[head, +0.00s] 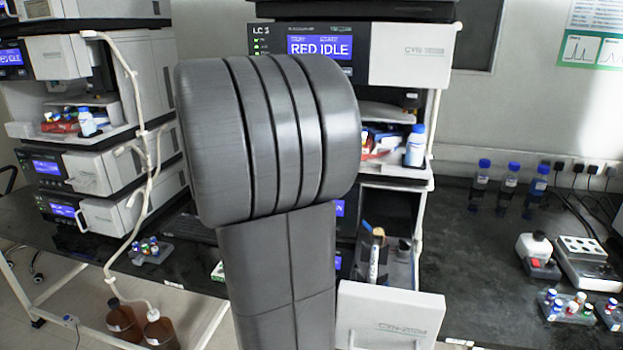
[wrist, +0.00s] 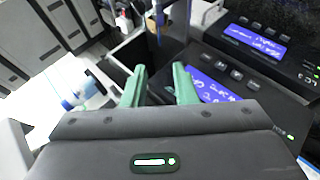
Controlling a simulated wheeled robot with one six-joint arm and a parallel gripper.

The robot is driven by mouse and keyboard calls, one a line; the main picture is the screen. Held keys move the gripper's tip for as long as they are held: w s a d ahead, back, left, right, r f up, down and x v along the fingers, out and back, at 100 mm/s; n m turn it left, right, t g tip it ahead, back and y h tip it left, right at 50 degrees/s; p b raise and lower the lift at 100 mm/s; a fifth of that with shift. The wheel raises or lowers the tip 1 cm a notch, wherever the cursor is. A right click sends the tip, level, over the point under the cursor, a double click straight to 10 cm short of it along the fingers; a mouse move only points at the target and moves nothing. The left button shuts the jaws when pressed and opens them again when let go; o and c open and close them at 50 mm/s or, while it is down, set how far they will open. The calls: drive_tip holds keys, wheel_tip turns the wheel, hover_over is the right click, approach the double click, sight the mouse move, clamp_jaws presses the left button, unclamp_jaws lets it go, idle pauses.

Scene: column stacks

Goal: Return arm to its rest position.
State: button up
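My gripper (wrist: 159,68) shows in the wrist view with its two green fingers apart and nothing visible between them. Beyond the fingertips are a dark open compartment and the front of an instrument with a lit blue display (wrist: 255,41). In the head view my own grey arm stands upright across the middle and hides much of the central stack. My gripper cannot be seen there.
In the central stack, an open drawer (head: 391,309) juts forward, holding a white upright cylinder (head: 375,258). A left stack (head: 100,165) stands nearby. Blue-capped bottles (head: 508,185), vial racks (head: 568,309) and a power strip (head: 585,262) occupy the right bench. Brown bottles (head: 123,320) stand low left.

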sight(363, 223)
drive_tip(key=x, duration=1.3)
drive_tip(key=shift+d+f+p, duration=0.25)
drive_tip(key=shift+d+p, duration=0.05)
drive_tip(key=shift+r, duration=0.15)
drive_tip(key=shift+p, duration=0.3)
drive_tip(key=shift+a+f+b, duration=0.1)
drive_tip(key=shift+f+b, duration=0.1)
drive_tip(key=shift+b, duration=0.15)
drive_tip(key=v, duration=1.4)
drive_tip(key=x, duration=1.3)
drive_tip(key=shift+d+f, duration=0.2)
drive_tip(key=shift+d, duration=0.15)
drive_tip(key=shift+w+d+r+p, duration=0.15)
drive_tip(key=shift+r+p, duration=0.1)
drive_tip(key=shift+p, duration=0.4)
drive_tip(key=y+p, duration=0.1)
drive_tip(key=p, duration=0.2)
drive_tip(key=shift+d+r, duration=0.1)
drive_tip(key=shift+r, duration=0.1)
drive_tip(key=shift+y+p, duration=0.3)
drive_tip(key=shift+p, duration=0.35)
